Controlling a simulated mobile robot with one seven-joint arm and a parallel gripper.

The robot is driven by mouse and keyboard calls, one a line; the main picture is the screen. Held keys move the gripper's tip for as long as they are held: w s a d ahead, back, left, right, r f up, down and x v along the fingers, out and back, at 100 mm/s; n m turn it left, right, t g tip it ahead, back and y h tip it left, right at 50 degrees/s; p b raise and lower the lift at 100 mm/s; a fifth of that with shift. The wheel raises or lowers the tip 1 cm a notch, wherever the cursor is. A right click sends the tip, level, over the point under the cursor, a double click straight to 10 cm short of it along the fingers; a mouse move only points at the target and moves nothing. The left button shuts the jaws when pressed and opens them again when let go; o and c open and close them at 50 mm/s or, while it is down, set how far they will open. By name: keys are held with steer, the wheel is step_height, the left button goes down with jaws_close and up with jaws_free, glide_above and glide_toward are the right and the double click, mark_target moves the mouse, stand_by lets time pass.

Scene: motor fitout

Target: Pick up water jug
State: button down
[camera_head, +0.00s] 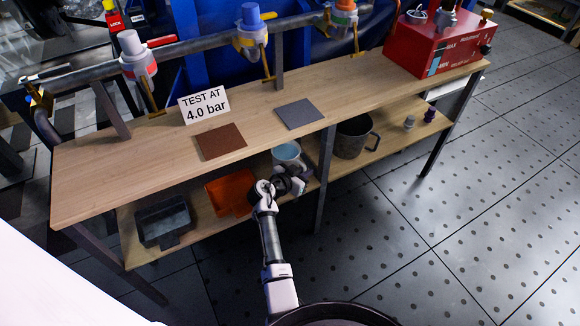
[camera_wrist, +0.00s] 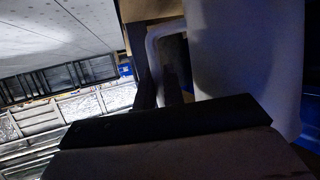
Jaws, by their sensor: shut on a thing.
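A pale blue jug (camera_head: 286,152) stands on the lower shelf, partly hidden behind my gripper and under the worktop's front edge. In the wrist view the jug (camera_wrist: 245,60) fills the upper right as a large pale round body, with its bent handle (camera_wrist: 155,45) on the left. My gripper (camera_head: 297,182) reaches in at the shelf's front and is shut on the jug. In the wrist view a dark finger (camera_wrist: 165,120) lies across the lower part against the jug. The exact contact point is hidden, and I cannot tell whether the jug is off the shelf.
A dark grey handled pot (camera_head: 353,137) stands right of the jug, past a table leg (camera_head: 325,175). An orange bin (camera_head: 230,194) and a grey bin (camera_head: 163,222) are to the left. The worktop (camera_head: 110,180) overhangs the shelf. The floor in front is clear.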

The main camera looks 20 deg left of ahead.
mark_target(305, 167)
steer(key=shift+r, duration=0.15)
steer(key=shift+r+p, duration=0.85)
steer(key=shift+r, duration=0.9)
steer(key=shift+s+d, duration=0.1)
steer(key=shift+d, duration=0.1)
steer(key=s+d+p, duration=0.4)
steer(key=s+d, duration=0.6)
steer(key=d, duration=0.3)
steer(key=shift+s+d, duration=0.4)
steer(key=shift+f, duration=0.1)
